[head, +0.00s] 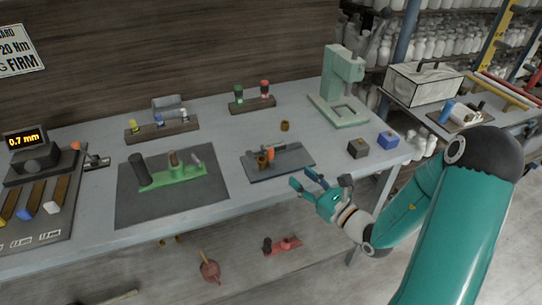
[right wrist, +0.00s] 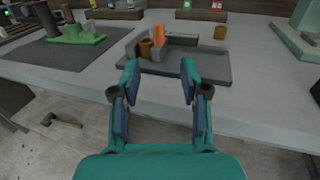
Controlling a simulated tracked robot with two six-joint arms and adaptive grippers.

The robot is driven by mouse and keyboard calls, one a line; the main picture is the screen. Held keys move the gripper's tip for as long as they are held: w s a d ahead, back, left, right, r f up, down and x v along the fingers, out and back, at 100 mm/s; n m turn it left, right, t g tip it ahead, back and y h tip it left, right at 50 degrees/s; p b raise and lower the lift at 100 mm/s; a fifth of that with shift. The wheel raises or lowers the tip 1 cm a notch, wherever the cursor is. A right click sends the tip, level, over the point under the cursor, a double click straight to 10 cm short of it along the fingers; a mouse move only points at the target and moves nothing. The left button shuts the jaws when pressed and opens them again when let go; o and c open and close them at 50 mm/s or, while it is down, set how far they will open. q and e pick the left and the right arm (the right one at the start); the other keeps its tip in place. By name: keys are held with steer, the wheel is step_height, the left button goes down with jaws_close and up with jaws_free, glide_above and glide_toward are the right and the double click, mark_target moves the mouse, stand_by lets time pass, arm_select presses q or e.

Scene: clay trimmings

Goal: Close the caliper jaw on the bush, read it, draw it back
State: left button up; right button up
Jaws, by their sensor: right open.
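The caliper fixture sits on a dark base plate (head: 290,164) on the bench, and the plate also shows in the right wrist view (right wrist: 205,67). A brown bush (head: 262,164) stands at the fixture's left end, also seen in the right wrist view (right wrist: 145,49). An orange upright piece (head: 269,147) stands close to the bush; in the right wrist view it (right wrist: 159,34) rises from a grey block. Whether a jaw touches the bush I cannot tell. My right gripper (head: 301,178) is open and empty, in front of the plate's near edge. Its two fingers (right wrist: 159,68) are apart. My left gripper is out of view.
A green block (head: 180,184) with upright pegs lies on a dark mat to the left. A display (head: 25,138) reads 0.7 mm. A loose brown bush (head: 285,126) stands behind the plate. A brown cube (head: 358,148) and blue cube (head: 387,140) sit at right. A pale green stand (head: 342,85) is behind.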

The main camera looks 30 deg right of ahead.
mark_target(270, 152)
steer(key=w+p, duration=0.1)
steer(key=w, duration=0.3)
steer(key=w+p, duration=0.1)
steer(key=w, duration=0.4)
steer(key=w+a+p, duration=0.1)
steer(key=w, duration=0.4)
steer(key=shift+a, duration=0.1)
jaws_close()
